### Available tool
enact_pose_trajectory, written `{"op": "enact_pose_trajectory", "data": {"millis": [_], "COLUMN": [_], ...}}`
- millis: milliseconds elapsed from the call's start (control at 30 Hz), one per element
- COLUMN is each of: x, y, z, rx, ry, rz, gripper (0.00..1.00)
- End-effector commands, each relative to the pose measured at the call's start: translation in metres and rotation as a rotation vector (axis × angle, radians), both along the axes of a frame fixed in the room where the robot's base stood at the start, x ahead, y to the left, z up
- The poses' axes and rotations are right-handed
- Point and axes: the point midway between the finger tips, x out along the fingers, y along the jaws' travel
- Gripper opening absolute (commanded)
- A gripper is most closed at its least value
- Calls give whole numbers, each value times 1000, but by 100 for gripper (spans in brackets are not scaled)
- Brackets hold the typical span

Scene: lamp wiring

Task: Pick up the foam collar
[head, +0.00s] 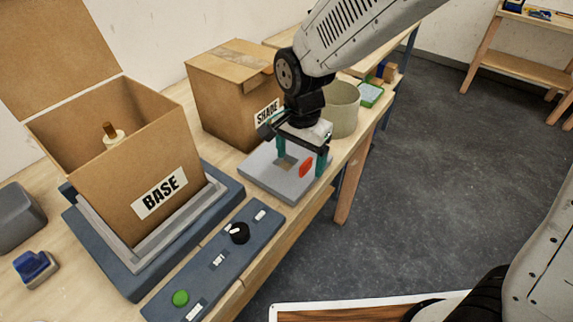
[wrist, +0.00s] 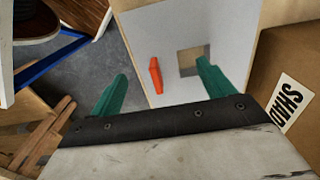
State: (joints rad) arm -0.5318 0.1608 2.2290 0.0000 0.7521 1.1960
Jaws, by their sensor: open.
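The foam collar appears to be the flat pale grey slab (head: 258,172) with a square hole and an upright orange tab (head: 306,167), lying on the wooden bench in the head view. The wrist view also shows the slab (wrist: 220,20), with the orange tab (wrist: 156,76) left of the hole (wrist: 189,62). My gripper (head: 301,164) is over the slab, pointing down, with its two teal fingers apart and nothing held. In the wrist view, the orange tab shows between the fingers (wrist: 162,68). I cannot tell how far the fingertips are above the slab.
An open BASE carton (head: 110,190) stands in a grey frame on a blue platform (head: 232,187). A control panel (head: 215,262) has a black knob and green button. A closed SHADE carton (head: 215,105) and a grey-green cylinder (head: 345,110) stand close behind my gripper.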

Motion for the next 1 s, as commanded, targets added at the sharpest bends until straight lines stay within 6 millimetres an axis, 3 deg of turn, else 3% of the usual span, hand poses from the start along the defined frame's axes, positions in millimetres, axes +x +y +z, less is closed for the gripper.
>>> {"op": "enact_pose_trajectory", "data": {"millis": [333, 667, 833, 1000], "x": [-1, -1, -1, -1], "y": [-6, -5, -5, -5], "z": [-47, -54, -54, -54], "rx": [-1, 0, 0, 0], "ry": [2, 0, 0, 0], "rz": [1, 2, 2, 2], "gripper": [81, 81, 34, 33]}}
